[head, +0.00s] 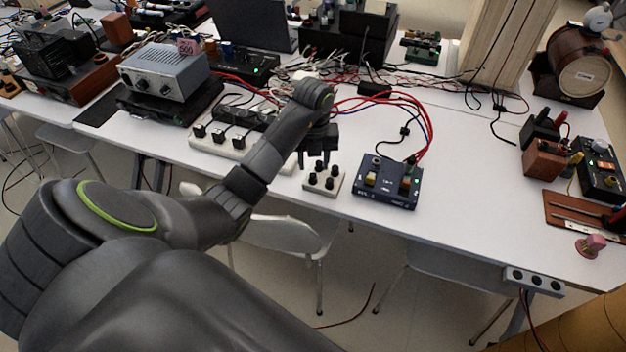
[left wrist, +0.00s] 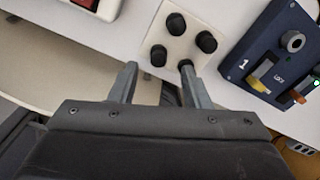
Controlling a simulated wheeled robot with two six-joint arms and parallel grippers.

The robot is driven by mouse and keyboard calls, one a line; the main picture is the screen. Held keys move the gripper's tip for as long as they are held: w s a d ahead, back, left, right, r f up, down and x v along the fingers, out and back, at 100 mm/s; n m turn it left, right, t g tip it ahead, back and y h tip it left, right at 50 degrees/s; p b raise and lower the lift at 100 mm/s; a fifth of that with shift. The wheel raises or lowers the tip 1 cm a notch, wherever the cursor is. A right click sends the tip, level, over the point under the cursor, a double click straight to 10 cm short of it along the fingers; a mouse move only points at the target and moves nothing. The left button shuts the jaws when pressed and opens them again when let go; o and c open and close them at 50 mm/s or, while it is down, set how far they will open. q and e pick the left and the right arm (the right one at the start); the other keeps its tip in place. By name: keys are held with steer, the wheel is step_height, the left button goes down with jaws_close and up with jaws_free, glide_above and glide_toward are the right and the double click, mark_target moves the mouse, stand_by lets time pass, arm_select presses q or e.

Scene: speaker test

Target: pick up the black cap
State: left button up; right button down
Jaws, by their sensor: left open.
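Several black caps stand upright on a small white block (head: 339,186) near the table's front edge, left of a dark blue box. In the left wrist view the block (left wrist: 190,33) shows ahead of my fingers, with a far black cap (left wrist: 176,23), a right one (left wrist: 206,42) and a near left one (left wrist: 158,54). Another cap is partly hidden by my right fingertip. I cannot tell which cap is meant. My left gripper (head: 317,160) is open, its fingers (left wrist: 159,67) apart and empty, just at the block. I cannot tell if a fingertip touches a cap.
The dark blue box (head: 387,194) with knobs and red leads stands right of the block. A white power strip (head: 232,146) lies to the left. Loose cables (head: 420,110) run behind. Free table lies right of the blue box. The table's front edge is close to the block.

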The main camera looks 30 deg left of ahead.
mark_target(313, 174)
arm_select(q)
steer(key=shift+f+b, duration=0.4)
steer(key=shift+f, duration=0.25)
step_height(313, 174, down, 3)
steer(key=shift+a+f, duration=0.1)
steer(key=shift+f, duration=0.1)
jaws_close()
